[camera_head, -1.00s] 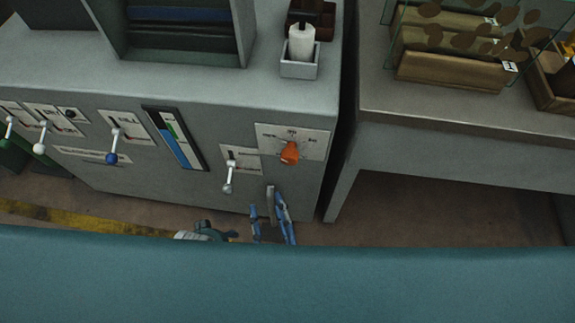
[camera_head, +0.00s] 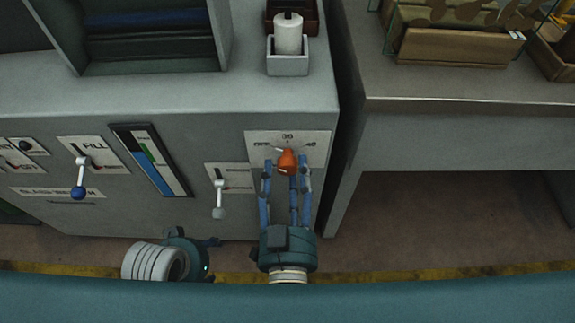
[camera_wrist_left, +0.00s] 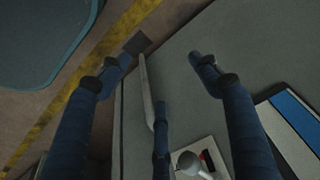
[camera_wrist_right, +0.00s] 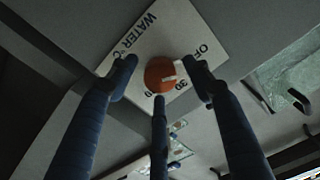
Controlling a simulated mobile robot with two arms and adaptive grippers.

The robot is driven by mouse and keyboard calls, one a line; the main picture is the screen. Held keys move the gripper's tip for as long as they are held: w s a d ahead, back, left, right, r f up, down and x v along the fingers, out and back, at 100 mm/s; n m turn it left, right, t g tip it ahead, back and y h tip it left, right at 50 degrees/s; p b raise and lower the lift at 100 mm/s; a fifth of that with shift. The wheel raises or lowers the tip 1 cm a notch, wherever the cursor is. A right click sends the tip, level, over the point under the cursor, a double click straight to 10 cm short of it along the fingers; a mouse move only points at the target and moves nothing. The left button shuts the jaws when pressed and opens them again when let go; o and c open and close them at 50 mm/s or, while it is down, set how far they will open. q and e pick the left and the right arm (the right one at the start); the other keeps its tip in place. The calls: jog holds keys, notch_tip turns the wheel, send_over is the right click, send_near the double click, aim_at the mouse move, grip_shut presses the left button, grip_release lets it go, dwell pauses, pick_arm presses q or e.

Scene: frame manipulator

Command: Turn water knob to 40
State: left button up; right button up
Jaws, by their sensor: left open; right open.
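The orange water knob (camera_head: 288,162) sits on a white dial plate (camera_head: 318,144) marked OFF at left, 30 at top and 40 at right. Its white pointer seems to lie between OFF and 30. My right gripper (camera_head: 286,176) is open, its blue fingers spread around the knob from below. In the right wrist view the knob (camera_wrist_right: 160,74) sits between the fingertips, with small gaps visible; contact is unclear. My left gripper (camera_head: 212,242) is low, left of the right one; in the left wrist view (camera_wrist_left: 160,65) it is open and empty.
A small white-handled lever (camera_head: 218,196) is just left of the dial, and a blue-knobbed FILL lever (camera_head: 79,180) is further left. A grey table (camera_head: 450,115) stands at right across a narrow gap. A white roll in a holder (camera_head: 288,62) stands on top.

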jog(key=shift+w, duration=1.1)
pick_arm(q)
jog(key=shift+s+r, duration=0.15)
jog(key=shift+r, duration=0.25)
pick_arm(e)
jog(key=c, duration=1.2)
jog(key=shift+o, duration=0.2)
